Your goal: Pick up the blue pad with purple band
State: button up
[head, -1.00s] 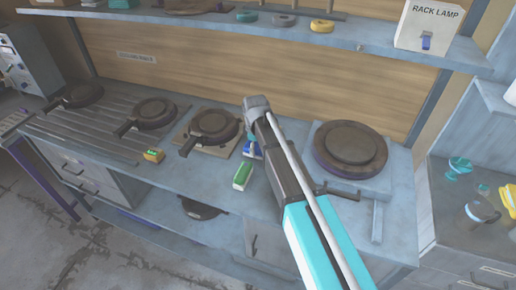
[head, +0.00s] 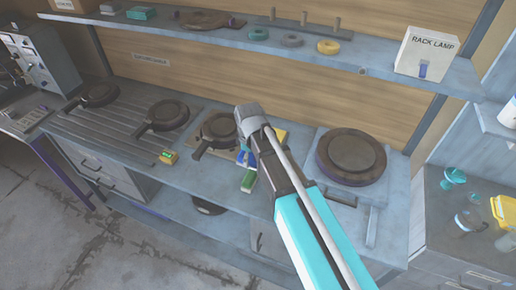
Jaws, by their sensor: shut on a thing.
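My gripper (head: 246,148) points down at the counter in the head view, mostly hidden behind my own wrist. It is shut on a small blue pad (head: 242,158), of which only a blue and pale patch shows below the wrist. A purple band on it cannot be made out at this size. I cannot tell whether the pad still touches the counter. A green block (head: 248,181) with a pale side lies just below it in the picture. A yellow pad (head: 281,135) shows partly behind my arm.
A pan (head: 218,130) stands to the left and a large round dark plate (head: 351,156) to the right. A small yellow-green block (head: 169,157) lies near the counter's front edge (head: 120,162). A shelf (head: 350,62) with rings and a box (head: 428,52) runs above.

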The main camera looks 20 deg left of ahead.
jog(key=shift+s+a+r+p, duration=0.15)
jog(key=shift+s+r, duration=0.1)
jog(key=shift+s, duration=0.35)
jog(key=shift+s+r+p, duration=0.15)
jog(key=shift+s+r, duration=0.1)
jog(key=shift+s, duration=0.3)
jog(key=o, duration=0.6)
jog(key=c, duration=0.5)
